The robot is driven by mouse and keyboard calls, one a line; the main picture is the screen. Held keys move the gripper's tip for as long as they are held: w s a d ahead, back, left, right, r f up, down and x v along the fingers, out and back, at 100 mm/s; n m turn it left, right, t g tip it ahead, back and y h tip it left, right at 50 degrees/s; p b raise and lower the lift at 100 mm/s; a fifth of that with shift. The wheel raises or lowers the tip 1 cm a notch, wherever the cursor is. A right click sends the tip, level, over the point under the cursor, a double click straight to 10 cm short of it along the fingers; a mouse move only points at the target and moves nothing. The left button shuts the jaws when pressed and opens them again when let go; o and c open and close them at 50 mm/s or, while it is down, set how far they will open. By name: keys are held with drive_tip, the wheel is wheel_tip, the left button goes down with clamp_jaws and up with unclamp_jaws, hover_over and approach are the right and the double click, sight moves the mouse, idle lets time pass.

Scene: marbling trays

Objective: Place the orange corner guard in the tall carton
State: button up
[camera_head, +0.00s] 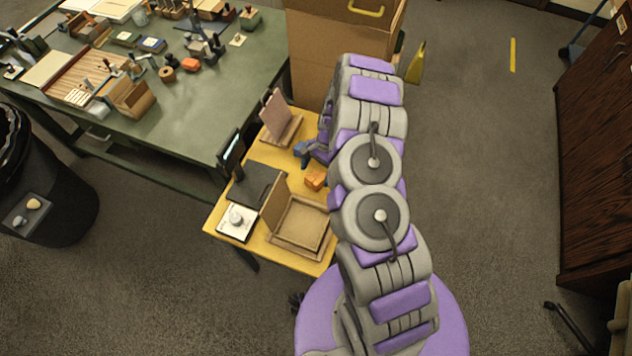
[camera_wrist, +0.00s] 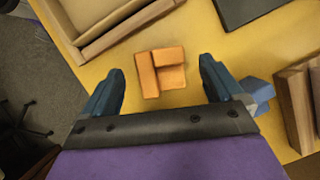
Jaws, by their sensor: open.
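The orange corner guard (camera_head: 316,180) lies on the yellow table (camera_head: 222,214), beside the low open box. In the wrist view the orange corner guard (camera_wrist: 146,74) shows its L-shaped ridge and lies between my fingers, with gaps on both sides. My gripper (camera_wrist: 161,66) is open and empty, pointing down at it. In the head view only part of my gripper (camera_head: 303,150) shows past the arm. A tall brown carton (camera_head: 310,62) stands behind the yellow table; its inside cannot be seen, and my arm covers part of its front.
The yellow table also holds a low open box (camera_head: 299,248), a dark flat case (camera_head: 254,186), a white device (camera_head: 236,222) and a wooden stand (camera_head: 281,119). A cluttered green table (camera_head: 190,105) is at left, a black bin (camera_head: 66,215) beside it. Floor at right is mostly clear.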

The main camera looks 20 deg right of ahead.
sight(314, 178)
drive_tip(key=x, duration=0.3)
drive_tip(key=shift+f+b, duration=0.25)
drive_tip(key=shift+b, duration=0.05)
drive_tip(key=shift+c, duration=0.3)
drive_tip(key=c, duration=1.1)
drive_tip(key=shift+r, duration=0.15)
